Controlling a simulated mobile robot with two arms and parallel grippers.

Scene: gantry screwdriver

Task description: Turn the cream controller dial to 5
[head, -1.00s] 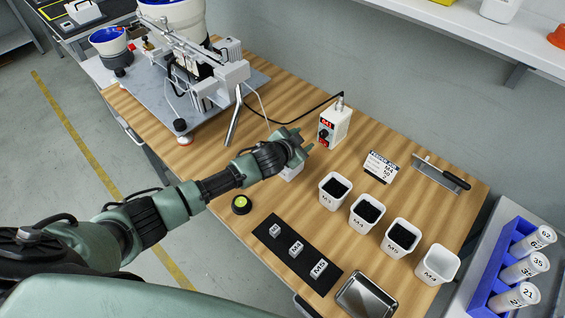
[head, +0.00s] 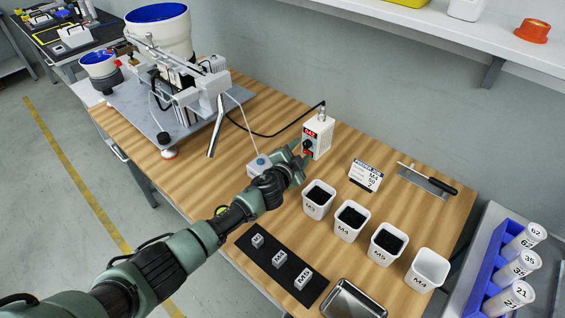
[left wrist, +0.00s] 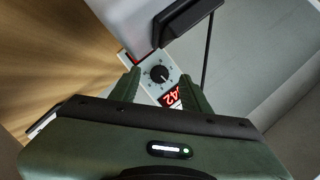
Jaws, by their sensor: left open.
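The cream controller (head: 319,143) stands upright on the wooden bench near its back edge, with a red display and a dark dial on its front. In the left wrist view the dial (left wrist: 160,74) is round and black with a scale around it, and the red display (left wrist: 172,97) ends in 42. My left gripper (head: 301,158) is open in front of the controller's face. In the left wrist view its two fingers (left wrist: 160,84) lie either side of the dial in the picture. I cannot tell whether they touch it. My right gripper is not in view.
A screw feeder machine (head: 185,85) stands at the back left. A black mat (head: 275,263) with small blocks is in front. A cable runs behind the controller.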

